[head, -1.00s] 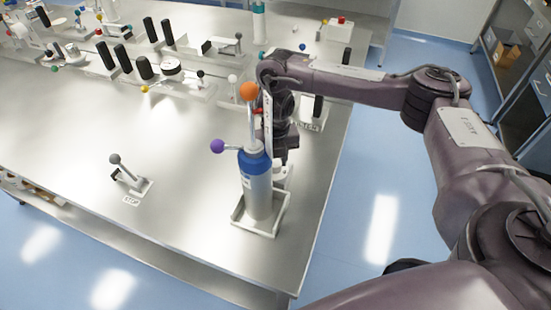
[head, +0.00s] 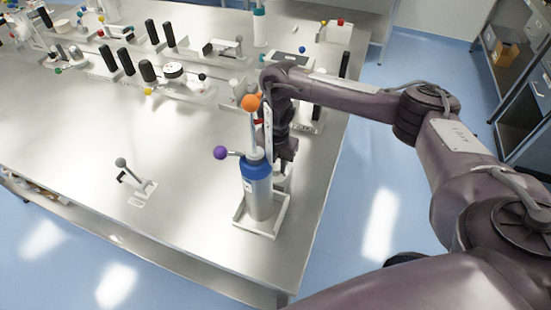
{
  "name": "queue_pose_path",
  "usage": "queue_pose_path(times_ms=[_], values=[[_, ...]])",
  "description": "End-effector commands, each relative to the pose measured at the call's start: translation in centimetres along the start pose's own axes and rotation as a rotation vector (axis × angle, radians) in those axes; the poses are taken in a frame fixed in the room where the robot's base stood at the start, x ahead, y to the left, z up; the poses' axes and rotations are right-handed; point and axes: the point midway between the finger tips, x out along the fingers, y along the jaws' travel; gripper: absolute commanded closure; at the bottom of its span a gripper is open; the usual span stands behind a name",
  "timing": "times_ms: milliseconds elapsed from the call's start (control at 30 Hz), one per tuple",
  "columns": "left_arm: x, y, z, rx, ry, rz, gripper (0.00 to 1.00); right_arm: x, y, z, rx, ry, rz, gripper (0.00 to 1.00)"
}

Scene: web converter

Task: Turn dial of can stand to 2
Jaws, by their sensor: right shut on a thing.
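The can stand (head: 240,222) is a white tray-like holder near the table's front right corner. In it stands a silver can (head: 258,198) with a blue top, an orange ball on an upright rod and a purple ball on a side rod. My right gripper (head: 284,164) points down just behind and right of the can, shut on a small pale part of the stand, which appears to be its dial. The can and the gripper mostly hide this part, so its number cannot be read. My left gripper is not in view.
The steel table (head: 75,150) is clear left of the can, apart from a small lever fixture (head: 140,185). Several black-knobbed fixtures, including one with a round dial (head: 173,70), line the back. The table's right edge is close to my right arm.

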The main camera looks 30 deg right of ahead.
Motion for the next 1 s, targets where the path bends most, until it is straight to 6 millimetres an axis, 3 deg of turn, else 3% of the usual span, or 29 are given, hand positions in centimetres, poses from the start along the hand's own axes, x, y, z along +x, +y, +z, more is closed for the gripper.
queue_pose_path(times_ms=[500, 1000], values=[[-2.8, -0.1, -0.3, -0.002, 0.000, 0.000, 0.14, -0.2, 0.1, 0.0, 0.364, 0.001, 0.000, 0.92], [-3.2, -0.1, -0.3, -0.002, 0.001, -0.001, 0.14, 0.0, 0.1, 0.1, 0.445, -0.001, 0.001, 0.92]])
